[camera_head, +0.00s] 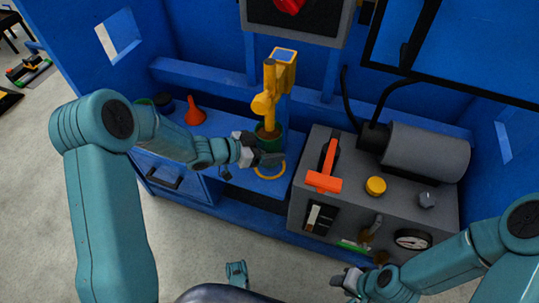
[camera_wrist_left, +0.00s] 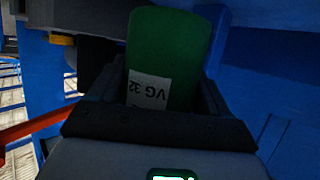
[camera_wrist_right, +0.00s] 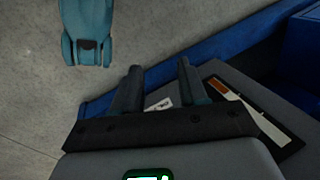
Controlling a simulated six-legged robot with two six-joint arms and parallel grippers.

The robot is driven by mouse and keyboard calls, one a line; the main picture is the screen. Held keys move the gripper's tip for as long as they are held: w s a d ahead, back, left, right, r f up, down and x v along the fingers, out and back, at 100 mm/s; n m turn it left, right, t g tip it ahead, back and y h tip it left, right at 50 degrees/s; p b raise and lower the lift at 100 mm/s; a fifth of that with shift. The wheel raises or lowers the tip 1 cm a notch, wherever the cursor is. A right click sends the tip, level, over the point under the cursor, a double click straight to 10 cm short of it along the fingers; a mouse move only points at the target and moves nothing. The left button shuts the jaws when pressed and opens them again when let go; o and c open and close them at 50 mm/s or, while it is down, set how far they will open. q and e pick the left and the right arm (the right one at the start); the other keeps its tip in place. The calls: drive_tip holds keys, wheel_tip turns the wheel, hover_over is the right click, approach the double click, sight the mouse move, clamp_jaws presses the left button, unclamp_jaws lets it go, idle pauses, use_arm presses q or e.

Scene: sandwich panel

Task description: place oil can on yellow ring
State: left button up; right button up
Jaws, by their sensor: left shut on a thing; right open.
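The oil can is a green cylinder with a white "VG 32" label (camera_wrist_left: 165,55) in the left wrist view. In the head view its green body (camera_head: 272,144) shows just behind my left gripper (camera_head: 268,158), which is shut on it. The yellow ring (camera_head: 270,178) lies on the blue bench, directly below and slightly in front of the can in the picture; its far part is hidden by the gripper. I cannot tell whether the can touches the bench. My right gripper (camera_head: 347,281) is open and empty at the lower right; its spread fingers show in the right wrist view (camera_wrist_right: 158,80).
A yellow pump-like device (camera_head: 282,72) stands right behind the can. A grey machine (camera_head: 350,190) with an orange T-handle (camera_head: 325,182), yellow knob (camera_head: 375,186) and gauge stands to the right.

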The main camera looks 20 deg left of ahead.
use_arm(q)
wheel_tip(320, 180, down, 3)
drive_tip(key=shift+d+f+b, duration=0.1)
drive_tip(key=shift+f+b, duration=0.1)
drive_tip(key=shift+b, duration=0.9)
drive_tip(key=shift+w+f, duration=0.1)
drive_tip(key=shift+f, duration=0.1)
drive_tip(key=shift+r, duration=0.2)
drive_tip(key=shift+f, duration=0.25)
drive_tip(key=o, duration=1.3)
drive_tip(key=shift+o, duration=0.2)
drive_tip(key=shift+r, duration=0.2)
drive_tip(key=p+v, duration=0.5)
drive_tip(key=v, duration=0.7)
use_arm(e)
drive_tip(key=shift+s+a+r, duration=0.15)
drive_tip(key=shift+r, duration=0.5)
drive_tip(key=shift+s+a+r, duration=0.1)
drive_tip(key=shift+s+r, duration=0.05)
drive_tip(key=shift+r, duration=0.45)
